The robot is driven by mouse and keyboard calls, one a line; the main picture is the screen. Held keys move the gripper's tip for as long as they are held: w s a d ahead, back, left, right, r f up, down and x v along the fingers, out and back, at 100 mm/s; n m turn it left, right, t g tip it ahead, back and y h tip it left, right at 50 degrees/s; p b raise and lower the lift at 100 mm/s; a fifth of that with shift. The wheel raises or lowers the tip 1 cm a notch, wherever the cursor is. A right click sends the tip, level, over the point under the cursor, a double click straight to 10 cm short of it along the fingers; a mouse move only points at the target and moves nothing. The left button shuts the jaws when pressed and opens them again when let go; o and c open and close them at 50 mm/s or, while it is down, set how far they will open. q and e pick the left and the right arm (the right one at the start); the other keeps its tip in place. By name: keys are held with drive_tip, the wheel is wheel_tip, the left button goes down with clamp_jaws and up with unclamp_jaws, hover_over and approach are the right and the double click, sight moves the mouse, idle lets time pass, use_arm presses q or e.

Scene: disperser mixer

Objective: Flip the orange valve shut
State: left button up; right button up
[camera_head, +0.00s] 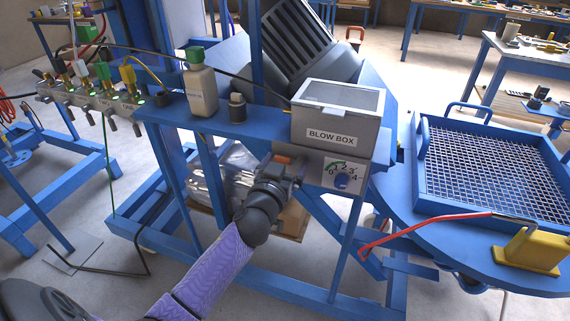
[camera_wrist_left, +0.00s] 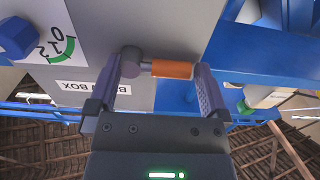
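The orange valve (camera_wrist_left: 172,69) shows in the left wrist view as a short orange cylinder beside a grey round pivot (camera_wrist_left: 131,60). In the head view the orange valve (camera_head: 283,158) is a small orange bit under the front of the blow box, partly hidden. My left gripper (camera_head: 282,174) is up at the grey panel below the box. In the left wrist view my left gripper (camera_wrist_left: 160,85) is open, its fingers apart on either side of the valve and pivot. I cannot tell whether a finger touches them. My right gripper is not in view.
A dial with a blue knob (camera_head: 342,180) is right of the valve, below the blow box (camera_head: 338,105). A white bottle (camera_head: 200,85) and a dark-capped jar (camera_head: 237,107) stand left on the blue frame. A red-handled lever (camera_head: 425,226) crosses at right.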

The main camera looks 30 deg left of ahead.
use_arm(q)
drive_tip(key=p+v, duration=0.1)
drive_tip(key=v, duration=0.9)
drive_tip(key=shift+a, duration=0.1)
drive_tip(key=s+d+f+m+g+h, duration=0.1)
drive_tip(key=s+d+f+g, duration=0.3)
drive_tip(key=f, duration=0.6)
drive_tip(key=s+f+m+g+h, duration=0.1)
drive_tip(key=s+f+g, duration=0.3)
drive_tip(key=f, duration=0.6)
drive_tip(key=s+d+f+m+g+h, duration=0.1)
drive_tip(key=s+d+f+g, duration=0.1)
drive_tip(key=s+f, duration=0.6)
drive_tip(key=s+f+m+g, duration=0.1)
drive_tip(key=s+f+g, duration=0.2)
drive_tip(key=s, duration=0.7)
drive_tip(key=s+d+f+m+g+h, duration=0.1)
drive_tip(key=s+f+g, duration=0.3)
drive_tip(key=s+f, duration=0.4)
drive_tip(key=shift+s+d+f, duration=0.15)
drive_tip(key=shift+s, duration=0.9)
